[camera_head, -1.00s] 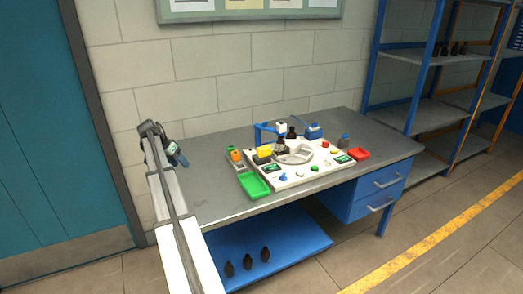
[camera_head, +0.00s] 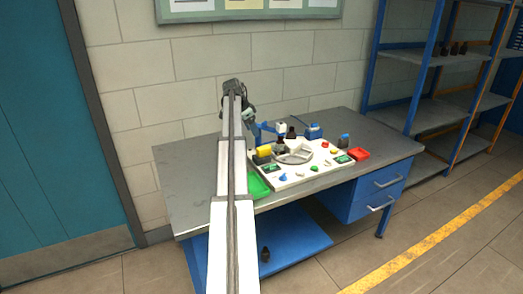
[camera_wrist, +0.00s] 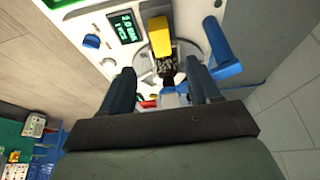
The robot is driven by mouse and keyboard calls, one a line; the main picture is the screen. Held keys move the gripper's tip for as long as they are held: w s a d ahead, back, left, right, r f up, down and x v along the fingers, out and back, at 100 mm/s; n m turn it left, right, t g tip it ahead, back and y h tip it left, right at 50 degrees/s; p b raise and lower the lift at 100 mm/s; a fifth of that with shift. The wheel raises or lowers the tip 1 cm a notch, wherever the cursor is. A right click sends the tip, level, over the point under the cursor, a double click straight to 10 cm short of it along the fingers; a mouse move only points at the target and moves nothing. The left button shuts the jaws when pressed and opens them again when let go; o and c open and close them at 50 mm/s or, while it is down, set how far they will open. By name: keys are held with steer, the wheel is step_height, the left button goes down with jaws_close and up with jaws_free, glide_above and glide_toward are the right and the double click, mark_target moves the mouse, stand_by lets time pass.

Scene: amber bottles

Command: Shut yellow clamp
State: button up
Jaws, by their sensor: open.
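The yellow clamp (camera_head: 264,151) is a yellow block on the left part of the white machine board (camera_head: 308,172). In the wrist view the yellow clamp (camera_wrist: 159,36) shows beyond my fingers, near the top middle, beside a dark bottle (camera_wrist: 166,72). I cannot tell for sure whether the clamp is open or shut. My gripper (camera_wrist: 163,88) is open and empty, its two dark fingers apart. In the head view my gripper (camera_head: 250,122) is above the bench behind and left of the clamp, not touching it.
A blue post with an arm (camera_head: 257,134) stands close to the clamp and my gripper. A dark bottle (camera_head: 291,133) stands behind. The bench's left end (camera_head: 188,185) is clear.

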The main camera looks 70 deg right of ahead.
mark_target(261, 148)
steer(key=x, duration=1.3)
jaws_close()
stand_by(0.4)
